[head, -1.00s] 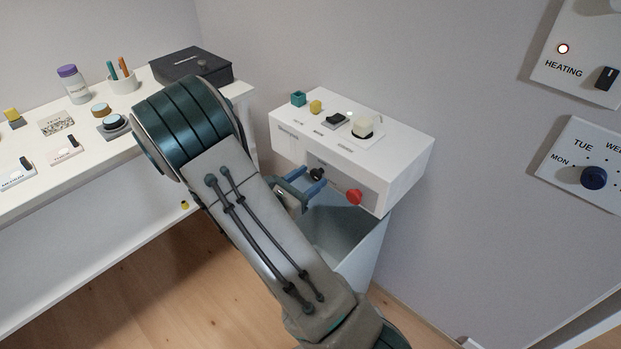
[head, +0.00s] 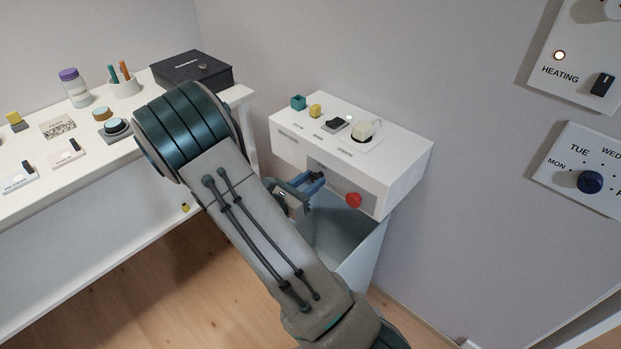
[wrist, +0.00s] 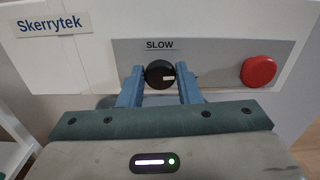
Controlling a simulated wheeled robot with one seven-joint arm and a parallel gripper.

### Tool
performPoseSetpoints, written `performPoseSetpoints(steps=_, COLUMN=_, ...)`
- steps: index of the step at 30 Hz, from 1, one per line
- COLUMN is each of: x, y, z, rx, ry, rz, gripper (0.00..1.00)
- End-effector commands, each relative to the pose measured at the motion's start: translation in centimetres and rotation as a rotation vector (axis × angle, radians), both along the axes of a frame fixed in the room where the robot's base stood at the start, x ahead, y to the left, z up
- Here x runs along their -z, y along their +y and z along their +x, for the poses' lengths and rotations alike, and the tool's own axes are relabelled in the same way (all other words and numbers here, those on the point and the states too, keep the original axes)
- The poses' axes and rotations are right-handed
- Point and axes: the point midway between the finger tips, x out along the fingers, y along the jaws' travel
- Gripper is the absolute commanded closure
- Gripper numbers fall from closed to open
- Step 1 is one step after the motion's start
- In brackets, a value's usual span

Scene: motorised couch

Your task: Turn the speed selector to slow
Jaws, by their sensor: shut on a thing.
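The speed selector (wrist: 160,74) is a round black knob on the grey front panel of a white box, under a "SLOW" label (wrist: 160,45). Its short white mark points to the right in the wrist view, not up at the label. My gripper (wrist: 160,78) has its blue fingers on the knob's left and right sides and is shut on it. In the head view my gripper (head: 312,182) reaches the box front from the left, and its fingers hide most of the knob.
A red button (wrist: 259,71) sits right of the selector. The white box (head: 405,165) carries small controls on top, with a grey open bin (head: 350,240) below. A white table (head: 60,190) with several items stands left. Wall panels, including a heating panel (head: 575,60), are at right.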

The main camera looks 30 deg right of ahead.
Motion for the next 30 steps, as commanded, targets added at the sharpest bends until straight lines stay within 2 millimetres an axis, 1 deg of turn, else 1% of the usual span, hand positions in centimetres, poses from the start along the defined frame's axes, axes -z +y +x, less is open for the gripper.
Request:
performPoseSetpoints(steps=1, x=-0.44, y=0.07, z=0.04, rx=-0.002, ry=0.025, rz=-0.009, gripper=0.92)
performPoseSetpoints(steps=7, x=-0.64, y=0.16, z=0.12, rx=-0.004, ry=0.169, rz=-0.061, gripper=0.92)
performPoseSetpoints(steps=30, x=-0.33, y=0.37, z=0.37, rx=-0.007, ry=0.855, rz=-0.312, gripper=0.92)
